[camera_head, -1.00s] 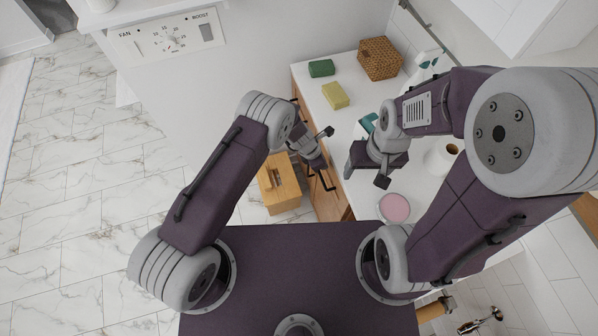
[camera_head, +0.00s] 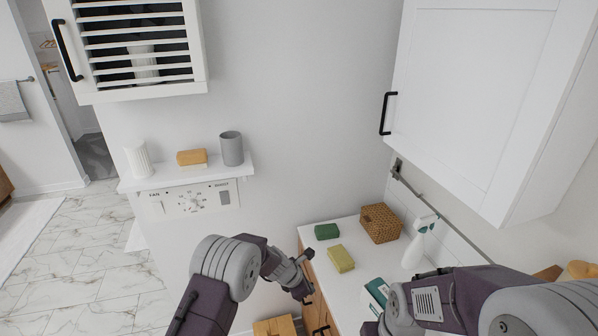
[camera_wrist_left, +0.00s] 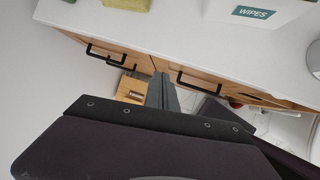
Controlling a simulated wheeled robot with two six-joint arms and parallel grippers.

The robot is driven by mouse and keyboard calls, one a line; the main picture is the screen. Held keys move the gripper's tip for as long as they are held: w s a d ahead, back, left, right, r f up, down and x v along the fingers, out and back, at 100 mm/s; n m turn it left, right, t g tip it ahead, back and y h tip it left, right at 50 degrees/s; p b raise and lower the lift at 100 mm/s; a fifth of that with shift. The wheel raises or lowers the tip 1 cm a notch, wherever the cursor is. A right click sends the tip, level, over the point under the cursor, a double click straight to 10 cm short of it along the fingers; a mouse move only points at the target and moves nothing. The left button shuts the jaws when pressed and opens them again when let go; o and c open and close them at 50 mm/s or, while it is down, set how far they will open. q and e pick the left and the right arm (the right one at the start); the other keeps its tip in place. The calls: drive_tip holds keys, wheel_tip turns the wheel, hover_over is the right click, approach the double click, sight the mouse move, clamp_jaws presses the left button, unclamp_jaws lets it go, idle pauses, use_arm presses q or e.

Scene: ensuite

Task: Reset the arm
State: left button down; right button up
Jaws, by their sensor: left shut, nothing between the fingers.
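My left arm comes in from the bottom of the head view, left of centre. Its gripper (camera_head: 303,276) is beside the front edge of the white counter, near the wooden drawer fronts. In the left wrist view, its fingers (camera_wrist_left: 163,92) are closed together with nothing between them. My right arm (camera_head: 450,305) crosses the lower right of the head view over the counter. Its gripper is not visible there.
The white counter (camera_head: 345,285) holds a green block (camera_head: 327,231), yellow sponge (camera_head: 341,259), wicker box (camera_head: 381,223), spray bottle (camera_head: 418,243) and wipes box (camera_head: 377,293). A white wall cabinet (camera_head: 480,90) hangs above. A small shelf (camera_head: 187,176) juts out at left.

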use_arm(q)
drive_tip(key=s+a+r+m+y+b, duration=0.1)
drive_tip(key=s+a+r+m+b, duration=0.4)
drive_tip(key=a+r, duration=0.6)
drive_tip(key=s+a+f+m+g+y, duration=0.1)
drive_tip(key=s+a+f+m, duration=0.1)
drive_tip(key=s+m, duration=0.3)
drive_tip(key=s+a+f+m+y, duration=0.1)
drive_tip(key=s+a+m, duration=0.4)
drive_tip(key=s, duration=0.4)
drive_tip(key=s+a+f+m+g+y, duration=0.1)
drive_tip(key=s+a+f+m, duration=0.1)
drive_tip(key=s+m, duration=0.4)
drive_tip(key=shift+s+a+f+m+g, duration=0.35)
drive_tip(key=shift+s+a+m, duration=0.1)
drive_tip(key=shift+a, duration=0.35)
use_arm(e)
wheel_tip(320, 180, down, 6)
drive_tip(key=shift+f, duration=0.15)
use_arm(q)
drive_tip(key=shift+s, duration=0.1)
